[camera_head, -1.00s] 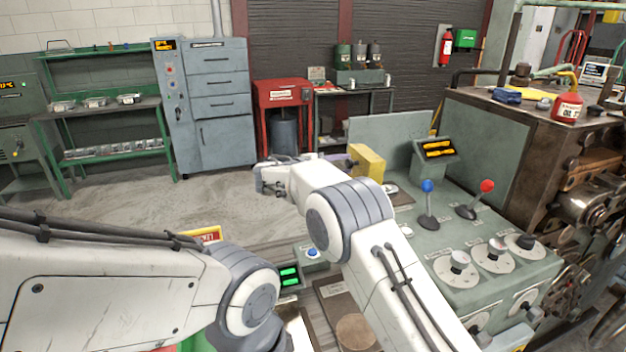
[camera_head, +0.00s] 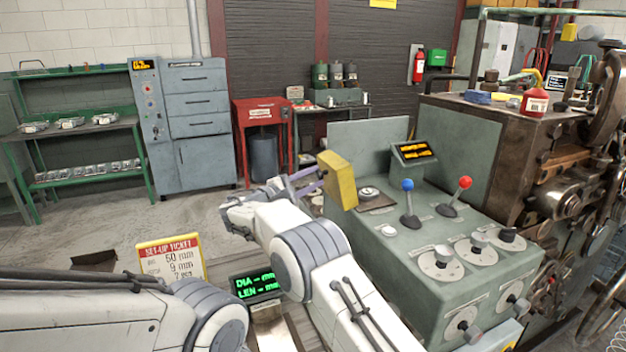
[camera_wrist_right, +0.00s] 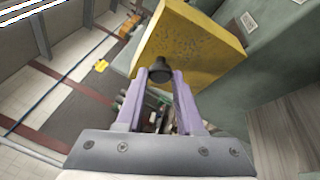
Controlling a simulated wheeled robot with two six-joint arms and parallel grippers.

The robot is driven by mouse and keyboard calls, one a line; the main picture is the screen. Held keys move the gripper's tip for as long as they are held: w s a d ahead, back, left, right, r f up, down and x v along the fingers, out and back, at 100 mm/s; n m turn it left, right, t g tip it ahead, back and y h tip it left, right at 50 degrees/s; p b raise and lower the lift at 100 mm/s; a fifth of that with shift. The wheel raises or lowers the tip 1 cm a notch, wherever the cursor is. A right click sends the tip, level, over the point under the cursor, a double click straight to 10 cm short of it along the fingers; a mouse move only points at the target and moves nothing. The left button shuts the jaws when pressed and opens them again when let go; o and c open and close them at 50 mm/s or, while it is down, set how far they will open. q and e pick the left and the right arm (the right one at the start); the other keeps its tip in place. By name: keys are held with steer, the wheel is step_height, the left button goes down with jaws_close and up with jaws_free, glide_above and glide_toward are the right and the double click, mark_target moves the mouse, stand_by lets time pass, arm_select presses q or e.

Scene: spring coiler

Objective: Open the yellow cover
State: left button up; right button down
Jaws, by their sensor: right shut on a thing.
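The yellow cover (camera_head: 339,181) is a box-like flap at the left edge of the grey-green console. It stands raised and slightly tilted, and the round fitting (camera_head: 369,193) on its plate is exposed beside it. My right gripper (camera_head: 318,180) is at the cover's left side. In the right wrist view its purple fingers (camera_wrist_right: 160,80) are shut on the dark knob (camera_wrist_right: 158,71) that sticks out of the yellow cover (camera_wrist_right: 188,48). My left arm crosses the lower left, but its gripper is out of view.
The console has a blue-ball lever (camera_head: 408,200), a red-ball lever (camera_head: 457,195) and several dials. A small display (camera_head: 414,151) stands behind them. A set-up ticket (camera_head: 171,257) and a green-lit readout (camera_head: 256,286) are near my arms. Open floor lies left of the console.

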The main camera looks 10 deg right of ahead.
steer(key=c, duration=0.5)
jaws_free()
steer(key=shift+d+f, duration=0.1)
steer(key=shift+d, duration=0.05)
steer(key=shift+c, duration=0.2)
steer(key=shift+s+a, duration=0.15)
steer(key=shift+a, duration=0.1)
steer(key=b+v, duration=0.2)
steer(key=v, duration=0.8)
